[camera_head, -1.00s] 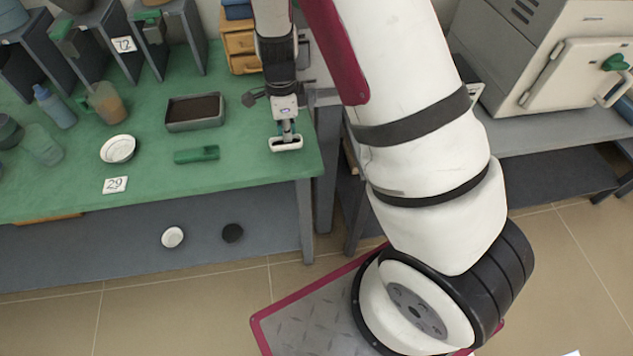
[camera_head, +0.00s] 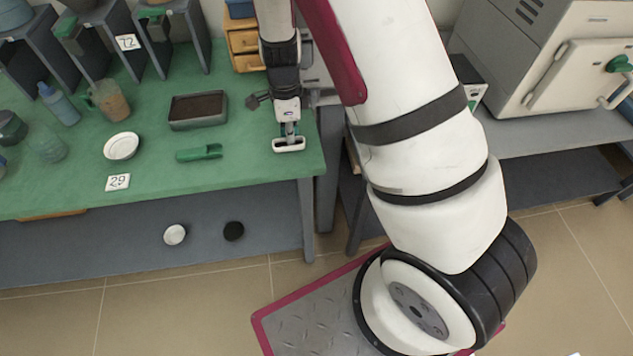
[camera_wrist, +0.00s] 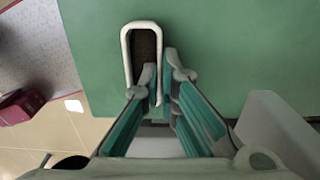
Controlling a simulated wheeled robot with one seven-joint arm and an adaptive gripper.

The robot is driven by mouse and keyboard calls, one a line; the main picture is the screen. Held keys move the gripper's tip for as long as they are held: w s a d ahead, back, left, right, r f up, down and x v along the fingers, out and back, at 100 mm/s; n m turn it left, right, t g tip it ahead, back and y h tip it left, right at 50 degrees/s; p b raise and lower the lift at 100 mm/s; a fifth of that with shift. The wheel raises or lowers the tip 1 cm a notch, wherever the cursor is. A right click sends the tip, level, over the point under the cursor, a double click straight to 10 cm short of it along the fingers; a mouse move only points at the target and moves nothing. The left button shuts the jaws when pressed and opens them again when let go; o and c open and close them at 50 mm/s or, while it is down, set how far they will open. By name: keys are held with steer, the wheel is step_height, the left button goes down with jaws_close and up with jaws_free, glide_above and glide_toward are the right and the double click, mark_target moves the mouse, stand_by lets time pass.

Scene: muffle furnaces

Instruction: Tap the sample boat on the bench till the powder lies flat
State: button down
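The sample boat (camera_head: 289,148) is a small white trough near the right end of the green bench (camera_head: 250,178). My gripper (camera_head: 289,131) points down at it. In the wrist view the boat (camera_wrist: 127,62) shows a pale rim around dark brown powder. My gripper (camera_wrist: 160,76) has one fingertip inside the boat and the other outside, closed on its right-hand wall. The fingers hide the near part of the boat. I cannot tell whether the boat's base touches the bench, or whether the powder is level.
A tray of dark material (camera_head: 198,110), a green scoop (camera_head: 199,153), a white dish (camera_head: 121,146) and a card marked 29 (camera_head: 118,182) lie left of the boat. A beaker (camera_head: 111,101) and a bottle (camera_head: 59,104) stand farther left. The bench's front right corner is close to the boat.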

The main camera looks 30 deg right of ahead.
steer(key=shift+s+r+p, duration=0.1)
steer(key=shift+r+p, duration=1.35)
steer(key=shift+r, duration=0.65)
steer(key=shift+f, duration=0.1)
step_height(320, 180, down, 4)
steer(key=shift+f+b, duration=0.25)
steer(key=shift+b, duration=0.95)
steer(key=shift+r, duration=0.2)
steer(key=c, duration=1.7)
jaws_free()
